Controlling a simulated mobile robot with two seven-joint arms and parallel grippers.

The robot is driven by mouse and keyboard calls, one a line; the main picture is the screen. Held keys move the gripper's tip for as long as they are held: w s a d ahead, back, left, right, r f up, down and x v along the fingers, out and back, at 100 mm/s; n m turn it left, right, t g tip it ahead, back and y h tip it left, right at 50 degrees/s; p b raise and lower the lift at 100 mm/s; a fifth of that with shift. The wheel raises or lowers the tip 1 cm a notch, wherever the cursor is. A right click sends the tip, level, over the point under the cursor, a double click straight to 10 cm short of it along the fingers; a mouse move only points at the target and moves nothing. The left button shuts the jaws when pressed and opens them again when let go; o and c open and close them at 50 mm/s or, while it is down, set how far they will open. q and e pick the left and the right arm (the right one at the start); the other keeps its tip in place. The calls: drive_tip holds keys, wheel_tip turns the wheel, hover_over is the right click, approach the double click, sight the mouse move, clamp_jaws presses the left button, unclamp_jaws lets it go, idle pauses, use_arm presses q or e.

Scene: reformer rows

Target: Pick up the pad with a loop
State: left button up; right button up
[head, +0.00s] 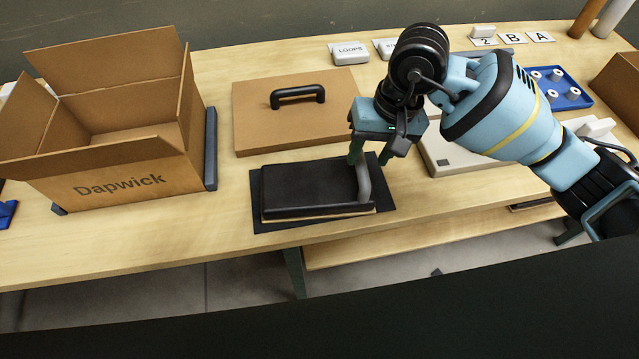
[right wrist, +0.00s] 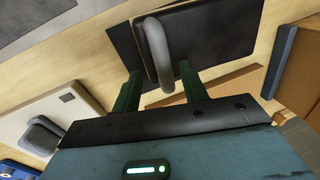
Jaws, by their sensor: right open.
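The pad (head: 308,187) is a black padded board with a light wooden base edge, lying on a dark mat (head: 259,222) near the table's front edge. A grey loop (head: 364,185) stands at its right end. My right gripper (head: 356,160) is over that end, pointing down. In the right wrist view the pad (right wrist: 215,30) is ahead, and the grey loop (right wrist: 157,55) lies between the two open fingers of the right gripper (right wrist: 158,85). Whether a finger touches the loop cannot be told. My left gripper is not in view.
An open cardboard box (head: 125,165) marked Dapwick stands at left, with a blue-grey rail (head: 211,150) beside it. Behind the pad lies a brown board (head: 255,115) with a black handle (head: 298,95). A pale board (head: 440,162) and a blue tray (head: 572,101) are at right.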

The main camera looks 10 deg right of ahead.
sight(362, 162)
drive_tip(key=shift+w+a+f, duration=0.1)
drive_tip(key=shift+a+f, duration=0.1)
drive_tip(key=shift+f, duration=0.45)
drive_tip(key=shift+a+f, duration=0.2)
drive_tip(key=shift+f, duration=0.4)
drive_tip(key=shift+w+a+f, duration=0.1)
drive_tip(key=shift+a+f, duration=0.1)
drive_tip(key=shift+f, duration=0.45)
clamp_jaws()
